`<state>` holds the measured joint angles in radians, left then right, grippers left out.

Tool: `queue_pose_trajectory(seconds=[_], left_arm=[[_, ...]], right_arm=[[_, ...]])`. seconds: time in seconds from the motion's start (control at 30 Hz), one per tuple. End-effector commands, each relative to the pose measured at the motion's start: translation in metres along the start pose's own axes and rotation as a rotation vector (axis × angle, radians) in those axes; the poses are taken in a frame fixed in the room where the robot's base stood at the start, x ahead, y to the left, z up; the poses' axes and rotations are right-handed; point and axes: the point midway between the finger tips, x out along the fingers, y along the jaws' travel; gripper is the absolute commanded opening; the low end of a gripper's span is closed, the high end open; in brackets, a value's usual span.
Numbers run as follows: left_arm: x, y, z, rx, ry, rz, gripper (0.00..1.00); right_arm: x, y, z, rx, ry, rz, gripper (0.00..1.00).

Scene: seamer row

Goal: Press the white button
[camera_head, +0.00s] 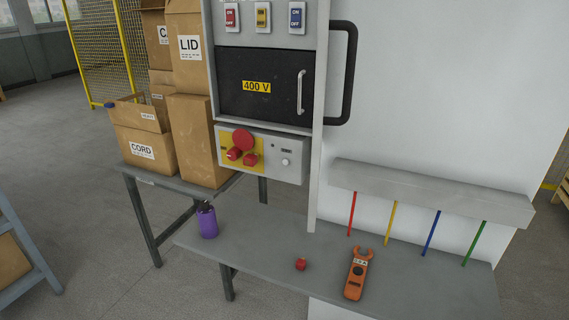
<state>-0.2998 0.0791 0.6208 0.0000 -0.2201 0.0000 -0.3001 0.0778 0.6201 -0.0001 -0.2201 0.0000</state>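The white button (285,162) is a small round knob on the right part of a grey control box (297,173). The box is fixed below the black 400 V door of a grey cabinet. A large red mushroom button (243,139) sits on a yellow plate to its left, with two smaller red parts (234,153) below it. A small dark round spot and a small label are just above the white button. Nothing covers the white button. Neither of my grippers is in view.
A grey bench (262,245) below holds a purple bottle (207,222), a small red object (300,264) and an orange clamp meter (357,274). Cardboard boxes (190,50) stand left of the cabinet. A black bar handle (350,75) sticks out at right.

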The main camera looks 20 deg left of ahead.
Motion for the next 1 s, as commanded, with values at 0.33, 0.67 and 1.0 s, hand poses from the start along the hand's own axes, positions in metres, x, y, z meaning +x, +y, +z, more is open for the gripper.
queue_pose_trajectory(seconds=[0.33,0.67,1.0], left_arm=[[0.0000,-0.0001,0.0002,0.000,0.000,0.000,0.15],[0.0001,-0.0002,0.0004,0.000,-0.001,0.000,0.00],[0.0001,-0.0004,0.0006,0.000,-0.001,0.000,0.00]], right_arm=[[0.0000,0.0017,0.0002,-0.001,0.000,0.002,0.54],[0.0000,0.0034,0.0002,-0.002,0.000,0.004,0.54],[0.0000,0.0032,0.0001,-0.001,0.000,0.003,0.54]])
